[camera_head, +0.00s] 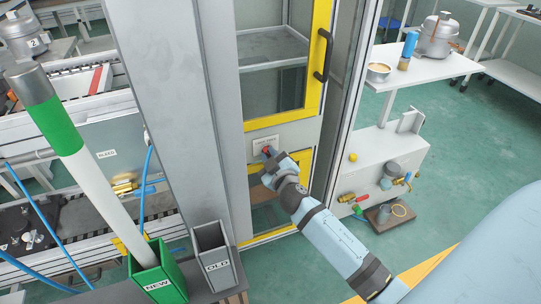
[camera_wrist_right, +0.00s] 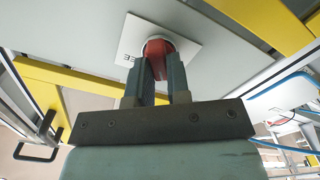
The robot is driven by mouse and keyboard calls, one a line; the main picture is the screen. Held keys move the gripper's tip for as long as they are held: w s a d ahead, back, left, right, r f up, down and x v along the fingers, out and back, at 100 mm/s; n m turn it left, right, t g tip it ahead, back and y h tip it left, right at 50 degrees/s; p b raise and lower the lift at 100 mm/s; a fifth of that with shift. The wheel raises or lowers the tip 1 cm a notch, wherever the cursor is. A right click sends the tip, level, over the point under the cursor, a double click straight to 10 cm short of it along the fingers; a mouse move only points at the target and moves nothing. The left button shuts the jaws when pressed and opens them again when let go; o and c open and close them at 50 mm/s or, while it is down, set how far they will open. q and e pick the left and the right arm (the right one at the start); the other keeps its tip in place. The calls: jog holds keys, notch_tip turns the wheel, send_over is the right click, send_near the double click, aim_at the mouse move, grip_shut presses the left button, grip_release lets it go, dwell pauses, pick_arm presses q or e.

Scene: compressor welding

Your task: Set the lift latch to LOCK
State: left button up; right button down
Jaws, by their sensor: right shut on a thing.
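The latch is a red knob (camera_wrist_right: 157,57) on a white label plate (camera_wrist_right: 183,30) fixed to the grey cabinet panel. The label plate (camera_head: 266,142) also shows in the head view, with the red knob (camera_head: 267,151) at its lower edge. My right gripper (camera_wrist_right: 158,75) is shut on the red knob, with one finger on each side of it. In the head view my right gripper (camera_head: 270,158) reaches the panel from the lower right. The plate's lettering is mostly hidden or too small to read, so the latch setting cannot be told. My left gripper is not in view.
The yellow-framed cabinet door (camera_head: 318,60) with a black handle (camera_head: 323,56) is above the latch. A green NEW bin (camera_head: 158,284) and a grey OLD bin (camera_head: 216,264) stand at the lower left. A white side table (camera_head: 440,70) is at the right.

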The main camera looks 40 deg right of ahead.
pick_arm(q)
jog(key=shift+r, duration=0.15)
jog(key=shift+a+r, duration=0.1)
pick_arm(e)
jog(key=c, duration=1.1)
grip_release()
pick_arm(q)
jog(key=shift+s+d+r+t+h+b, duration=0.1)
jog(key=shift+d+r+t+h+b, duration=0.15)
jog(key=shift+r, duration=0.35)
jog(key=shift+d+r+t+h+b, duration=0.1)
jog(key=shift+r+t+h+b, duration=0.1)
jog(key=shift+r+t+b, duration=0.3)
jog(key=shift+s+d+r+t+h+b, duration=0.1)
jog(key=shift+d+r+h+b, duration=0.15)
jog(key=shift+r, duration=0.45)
pick_arm(e)
jog(key=shift+v, duration=6.95)
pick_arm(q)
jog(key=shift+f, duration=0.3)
pick_arm(e)
jog(key=shift+d, duration=0.1)
jog(key=shift+f, duration=0.1)
